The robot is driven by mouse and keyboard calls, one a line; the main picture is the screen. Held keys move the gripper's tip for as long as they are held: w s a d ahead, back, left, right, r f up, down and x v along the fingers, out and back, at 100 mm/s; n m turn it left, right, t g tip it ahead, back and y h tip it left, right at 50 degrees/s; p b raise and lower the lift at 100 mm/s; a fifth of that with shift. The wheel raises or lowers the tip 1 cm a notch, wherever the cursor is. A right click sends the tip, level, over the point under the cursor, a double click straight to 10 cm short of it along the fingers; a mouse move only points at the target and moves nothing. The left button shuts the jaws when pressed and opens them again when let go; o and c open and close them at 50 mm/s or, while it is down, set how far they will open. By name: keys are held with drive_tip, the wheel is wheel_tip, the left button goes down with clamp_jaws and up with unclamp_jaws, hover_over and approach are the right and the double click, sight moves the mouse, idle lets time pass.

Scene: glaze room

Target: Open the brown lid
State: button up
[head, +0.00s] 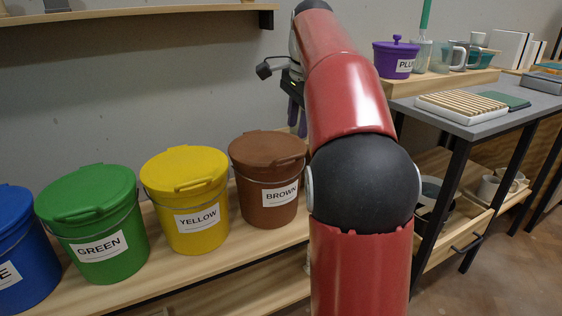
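The brown bucket (262,205) stands on the wooden bench, with a white label reading BROWN. Its brown lid (262,147) lies on top and looks closed, with a raised handle near its front edge. My red arm stands just right of the bucket and hides part of the space behind it. My gripper (297,118) shows only partly behind the arm, above and right of the lid, apart from it. Its fingers are mostly hidden, so I cannot tell whether they are open or shut.
Yellow (194,232), green (100,259) and blue (22,265) lidded buckets stand in a row to the left. A grey-topped table (455,125) with a purple pot (393,62), glassware and a slatted rack is on the right. A shelf (140,14) hangs above.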

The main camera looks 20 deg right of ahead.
sight(294, 158)
drive_tip(key=f, duration=0.2)
drive_tip(key=w+f+b, duration=0.1)
drive_tip(key=f, duration=0.2)
drive_tip(key=f+b, duration=0.1)
drive_tip(key=f, duration=0.1)
drive_tip(key=shift+w+f, duration=0.25)
drive_tip(key=shift+w, duration=0.1)
clamp_jaws()
